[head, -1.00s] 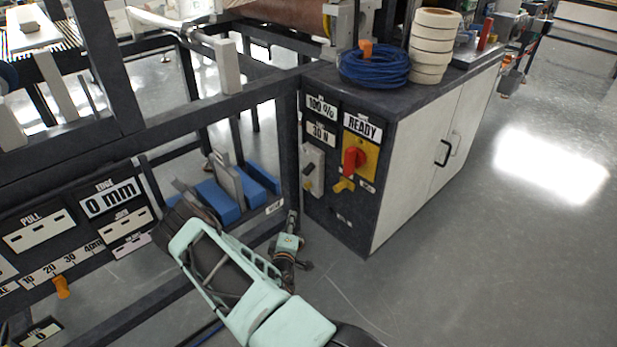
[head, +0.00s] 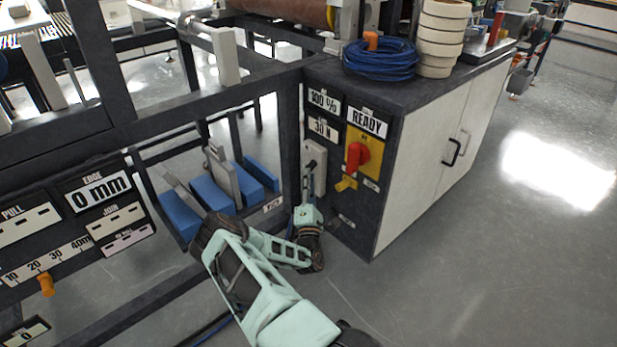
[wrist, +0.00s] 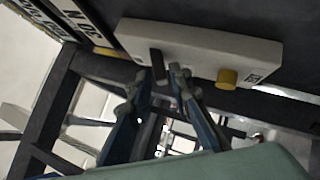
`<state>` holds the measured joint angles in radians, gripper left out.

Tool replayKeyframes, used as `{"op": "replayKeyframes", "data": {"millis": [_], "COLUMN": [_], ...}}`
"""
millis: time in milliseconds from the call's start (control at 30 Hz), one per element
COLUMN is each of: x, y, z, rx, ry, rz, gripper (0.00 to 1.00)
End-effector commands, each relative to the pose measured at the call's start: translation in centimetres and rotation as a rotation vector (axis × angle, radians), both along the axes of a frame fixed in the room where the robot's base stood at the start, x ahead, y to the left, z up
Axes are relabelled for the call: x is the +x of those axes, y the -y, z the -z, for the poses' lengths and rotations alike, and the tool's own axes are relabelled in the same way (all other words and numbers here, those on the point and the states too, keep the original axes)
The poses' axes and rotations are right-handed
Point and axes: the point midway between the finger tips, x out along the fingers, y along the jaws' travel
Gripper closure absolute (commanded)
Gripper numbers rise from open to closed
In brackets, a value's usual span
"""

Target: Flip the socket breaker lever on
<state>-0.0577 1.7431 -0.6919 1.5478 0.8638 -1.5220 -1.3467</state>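The socket breaker is a pale box (head: 319,160) on the dark front of the cabinet, below the "30 N" label. In the wrist view the same box (wrist: 205,48) crosses the upper part, tilted. Its short dark lever (wrist: 157,66) sticks out at the left, and a yellow round piece (wrist: 227,79) sits to the right. My gripper (wrist: 160,78) is open, with one fingertip on each side of the lever; contact cannot be told.
Right of the box is a red rotary handle (head: 355,157) on a yellow plate, under a "READY" label (head: 367,122). A dark frame post (head: 289,150) stands close on the left. Blue blocks (head: 212,193) lie behind the frame.

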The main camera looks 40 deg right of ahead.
Motion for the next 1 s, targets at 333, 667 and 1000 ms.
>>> {"op": "replayKeyframes", "data": {"millis": [333,667,1000], "x": [1.6,1.5,1.5], "y": [1.1,1.1,1.0], "z": [-0.7,-0.7,-0.9], "rx": [0.0,0.001,0.019], "ry": [-0.001,-0.001,-0.003], "rz": [-0.002,-0.001,-0.001], "gripper": [0.81,1.0,1.0]}}
